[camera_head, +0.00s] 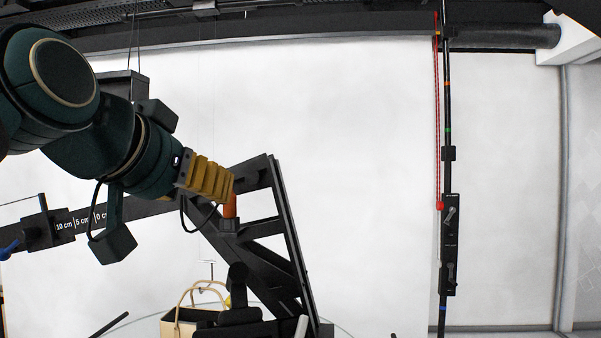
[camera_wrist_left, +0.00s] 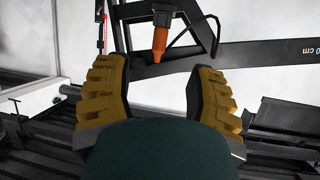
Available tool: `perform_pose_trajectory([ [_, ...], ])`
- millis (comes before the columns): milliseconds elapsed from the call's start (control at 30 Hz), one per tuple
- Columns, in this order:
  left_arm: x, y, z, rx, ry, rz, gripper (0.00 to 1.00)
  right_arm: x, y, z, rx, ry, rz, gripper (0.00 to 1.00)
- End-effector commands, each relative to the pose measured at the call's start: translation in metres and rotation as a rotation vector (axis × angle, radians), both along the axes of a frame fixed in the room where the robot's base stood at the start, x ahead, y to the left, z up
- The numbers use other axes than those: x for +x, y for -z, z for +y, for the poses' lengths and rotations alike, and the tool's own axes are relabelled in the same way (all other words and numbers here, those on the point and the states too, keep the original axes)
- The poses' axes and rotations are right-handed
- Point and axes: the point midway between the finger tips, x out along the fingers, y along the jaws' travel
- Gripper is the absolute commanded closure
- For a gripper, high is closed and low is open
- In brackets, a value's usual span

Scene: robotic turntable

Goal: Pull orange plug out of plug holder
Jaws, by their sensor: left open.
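The orange plug (camera_head: 230,206) sits upright in the black plug holder (camera_head: 229,226) on the dark angled frame. My left gripper (camera_head: 222,186), with yellow ribbed fingers, comes in from the upper left, and its fingertips are close to the top of the plug. In the left wrist view the two fingers are spread apart, with the gripper (camera_wrist_left: 160,75) open and empty. There the plug (camera_wrist_left: 160,42) shows just beyond the fingertips, roughly centred between them, with a visible gap to each finger. Its lower end is hidden in the holder. My right gripper is not in view.
The dark frame (camera_head: 284,220) stands behind and below the plug. A horizontal bar with a centimetre scale (camera_head: 78,222) runs to the left. A vertical black pole (camera_head: 447,180) with a red cord stands at the right, with clear space between.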

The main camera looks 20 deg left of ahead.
Motion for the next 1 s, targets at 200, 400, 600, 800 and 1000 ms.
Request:
perform_pose_trajectory([
  [200, 0.038, 0.016, 0.004, -0.002, -0.002, 0.004, 0.44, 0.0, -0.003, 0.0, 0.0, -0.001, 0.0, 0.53],
  [400, 0.065, 0.027, 0.006, 0.001, -0.001, 0.002, 0.44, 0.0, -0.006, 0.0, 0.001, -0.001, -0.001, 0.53],
  [600, 0.079, 0.033, 0.007, 0.0, 0.0, 0.0, 0.44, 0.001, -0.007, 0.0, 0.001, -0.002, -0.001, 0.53],
  [800, 0.082, 0.034, 0.007, 0.001, 0.0, -0.002, 0.44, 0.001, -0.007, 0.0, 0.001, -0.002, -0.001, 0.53],
  [1000, 0.081, 0.034, 0.006, 0.001, 0.0, -0.001, 0.59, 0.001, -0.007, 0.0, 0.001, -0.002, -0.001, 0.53],
])
